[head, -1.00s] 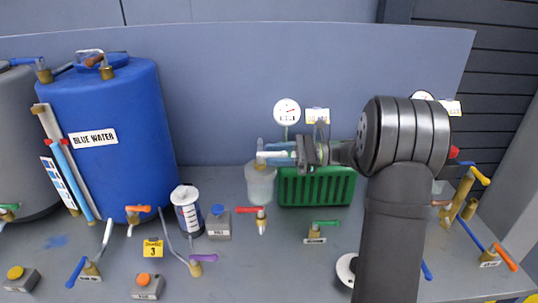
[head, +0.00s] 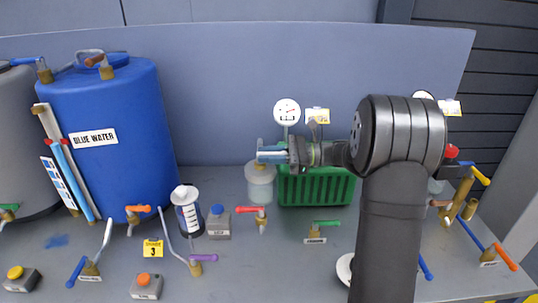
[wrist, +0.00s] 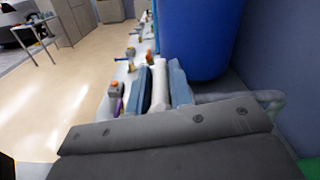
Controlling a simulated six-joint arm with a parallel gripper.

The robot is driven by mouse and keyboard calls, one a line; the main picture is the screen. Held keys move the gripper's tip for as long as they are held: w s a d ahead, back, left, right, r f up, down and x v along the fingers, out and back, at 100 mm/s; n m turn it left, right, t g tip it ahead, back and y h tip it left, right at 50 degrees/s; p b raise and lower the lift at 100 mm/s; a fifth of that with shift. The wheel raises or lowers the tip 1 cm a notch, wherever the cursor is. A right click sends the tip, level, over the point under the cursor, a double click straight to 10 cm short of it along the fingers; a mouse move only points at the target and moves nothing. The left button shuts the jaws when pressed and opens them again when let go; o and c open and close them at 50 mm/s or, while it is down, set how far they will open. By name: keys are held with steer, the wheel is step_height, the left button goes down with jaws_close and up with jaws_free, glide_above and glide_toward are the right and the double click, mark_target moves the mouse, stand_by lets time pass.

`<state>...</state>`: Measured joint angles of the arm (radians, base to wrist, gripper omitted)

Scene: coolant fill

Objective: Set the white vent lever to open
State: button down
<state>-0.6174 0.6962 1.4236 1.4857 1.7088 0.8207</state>
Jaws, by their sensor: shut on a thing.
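My gripper (head: 270,154) is in the middle of the head view, level and reaching left above a translucent jar (head: 260,183). In the wrist view the white lever (wrist: 158,88) stands between the two blue-grey fingers, and my gripper (wrist: 160,80) is shut on it. In the head view the fingers hide the lever. I cannot tell its exact angle or whether it is at the open setting.
A green slotted basket (head: 318,188) stands just right of the jar, below my wrist. A round gauge (head: 287,112) rises behind. The large blue water tank (head: 110,160) is at left. Several coloured valve levers, such as the red one (head: 252,209), stand in front.

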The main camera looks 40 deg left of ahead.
steer(key=shift+m+t+y, duration=0.3)
steer(key=shift+t, duration=0.1)
steer(key=m+t, duration=0.1)
steer(key=m+t+y, duration=0.1)
steer(key=t+y, duration=0.1)
steer(key=shift+s+d+r+m+t, duration=0.1)
steer(key=shift+s+d+m+t, duration=0.2)
steer(key=shift+m, duration=0.1)
steer(key=m+t+y, duration=0.1)
steer(key=t, duration=0.1)
steer(key=m+t+y, duration=0.1)
steer(key=m+t, duration=0.1)
steer(key=t, duration=0.1)
steer(key=shift+s+m, duration=0.3)
steer(key=shift+s, duration=0.1)
steer(key=m+t, duration=0.1)
steer(key=t, duration=0.1)
steer(key=m+t, duration=0.1)
steer(key=t, duration=0.1)
steer(key=m+t, duration=0.1)
steer(key=t, duration=0.1)
steer(key=shift+s+m, duration=0.4)
steer(key=shift+s+m+t, duration=0.2)
steer(key=shift+m+t, duration=0.9)
steer(key=shift+t, duration=0.7)
steer(key=shift+m+t+h, duration=0.3)
steer(key=shift+t+h, duration=0.1)
steer(key=c, duration=1.3)
jaws_free()
steer(key=shift+c, duration=0.2)
